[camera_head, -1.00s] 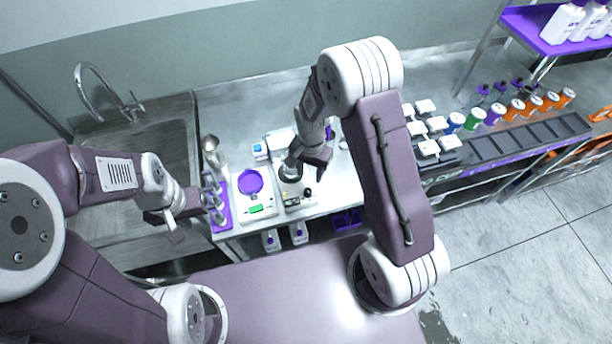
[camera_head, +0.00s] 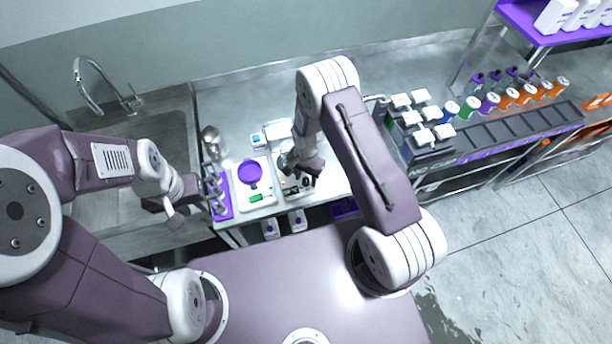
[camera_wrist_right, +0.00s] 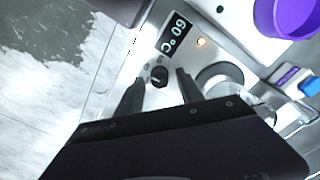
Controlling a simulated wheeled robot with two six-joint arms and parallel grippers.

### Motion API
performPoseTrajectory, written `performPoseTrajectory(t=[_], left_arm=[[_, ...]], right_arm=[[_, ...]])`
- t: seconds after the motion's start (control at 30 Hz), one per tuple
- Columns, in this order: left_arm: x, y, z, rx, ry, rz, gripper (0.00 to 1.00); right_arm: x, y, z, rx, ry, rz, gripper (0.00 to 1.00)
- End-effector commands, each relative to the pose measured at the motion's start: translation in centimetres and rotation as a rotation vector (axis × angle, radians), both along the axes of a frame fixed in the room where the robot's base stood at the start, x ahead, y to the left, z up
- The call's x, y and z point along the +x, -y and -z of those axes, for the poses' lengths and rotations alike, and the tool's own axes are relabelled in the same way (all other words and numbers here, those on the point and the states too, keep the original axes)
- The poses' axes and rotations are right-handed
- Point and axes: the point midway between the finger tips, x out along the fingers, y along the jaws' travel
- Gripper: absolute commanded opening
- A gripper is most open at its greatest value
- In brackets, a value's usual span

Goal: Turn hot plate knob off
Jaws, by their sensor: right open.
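The hot plate (camera_head: 291,190) stands on the bench and is partly hidden by my right arm in the head view. In the right wrist view its black knob (camera_wrist_right: 159,76) sits beside a display (camera_wrist_right: 172,37) reading 60 °C, with a small orange light (camera_wrist_right: 202,42) lit. My right gripper (camera_wrist_right: 160,92) is open, with one finger on each side of the knob and gaps visible between. It also shows over the hot plate in the head view (camera_head: 304,176). My left gripper (camera_head: 174,208) is at the left, away from the hot plate; its jaws are too small to judge.
A scale with a purple dish (camera_head: 249,172) stands left of the hot plate. A glass vessel (camera_wrist_right: 222,80) is close to the right finger. A purple rack (camera_head: 220,208) and the sink (camera_head: 150,130) lie farther left. Several bottles line the bench at the right.

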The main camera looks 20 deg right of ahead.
Motion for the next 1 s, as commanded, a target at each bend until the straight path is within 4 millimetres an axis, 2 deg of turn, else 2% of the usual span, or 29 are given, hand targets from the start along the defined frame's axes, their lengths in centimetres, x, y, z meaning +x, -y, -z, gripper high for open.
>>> performPoseTrajectory(t=[0.07, 0.23, 0.67, 1.0], left_arm=[[0.0, 0.0, 0.0, 0.000, 0.000, 0.000, 0.29], [0.0, 0.0, 0.0, 0.000, 0.000, 0.000, 0.29], [0.0, 0.0, 0.6, 0.000, 0.000, 0.000, 0.29], [0.0, 0.0, 2.1, 0.000, 0.000, 0.000, 0.29]], right_arm=[[0.0, 0.0, 0.0, 0.000, 0.000, 0.000, 0.45], [0.0, 0.0, 0.0, 0.000, 0.000, 0.000, 0.00], [0.1, 0.0, 0.0, 0.000, 0.001, -0.069, 0.00], [0.1, -0.1, 0.1, 0.000, 0.001, -0.341, 0.00]])
